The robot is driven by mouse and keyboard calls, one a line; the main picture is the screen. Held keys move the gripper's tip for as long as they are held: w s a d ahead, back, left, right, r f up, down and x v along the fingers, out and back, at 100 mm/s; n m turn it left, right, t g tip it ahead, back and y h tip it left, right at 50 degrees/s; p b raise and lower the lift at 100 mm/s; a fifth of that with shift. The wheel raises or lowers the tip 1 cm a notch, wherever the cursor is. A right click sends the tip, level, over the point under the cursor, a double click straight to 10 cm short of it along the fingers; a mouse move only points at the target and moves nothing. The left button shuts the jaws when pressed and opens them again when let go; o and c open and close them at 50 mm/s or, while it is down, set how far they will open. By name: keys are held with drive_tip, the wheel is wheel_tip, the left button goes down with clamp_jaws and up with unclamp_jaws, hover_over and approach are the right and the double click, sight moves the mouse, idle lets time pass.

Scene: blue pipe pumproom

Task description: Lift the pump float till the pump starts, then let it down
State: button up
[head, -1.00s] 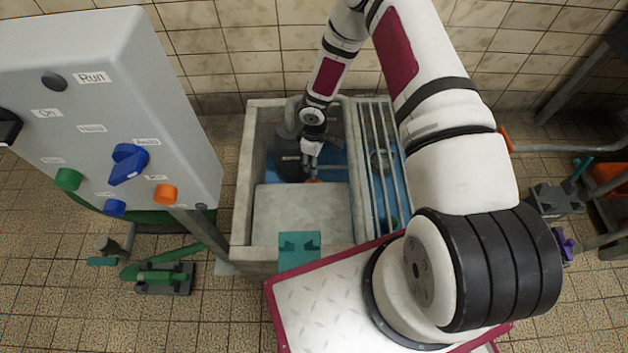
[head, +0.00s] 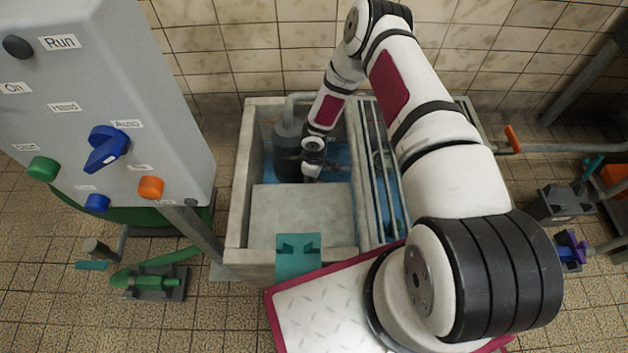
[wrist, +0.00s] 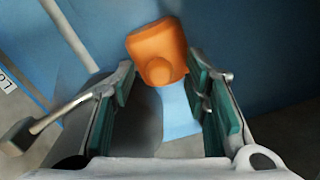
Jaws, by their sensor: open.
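The orange pump float (wrist: 158,50) shows in the wrist view, just beyond my fingertips and between their lines. My gripper (wrist: 165,85) is open, with its green-padded fingers on either side and nothing held between them. In the head view my gripper (head: 311,174) is down inside the concrete pit (head: 238,200), beside the dark pump (head: 288,145); the float is hidden there behind my gripper and arm. The grey control panel (head: 110,200) stands at the left, with a dark round lamp (head: 18,46) by the label "Run" and a blue selector knob (head: 106,150).
A concrete slab (head: 300,215) covers the pit's near part. A metal grating (head: 385,190) lies to its right. A teal bracket (head: 298,255) sits on the near rim. Green pipework (head: 155,275) is on the floor at left; tiled walls stand behind.

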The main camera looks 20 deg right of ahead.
clamp_jaws()
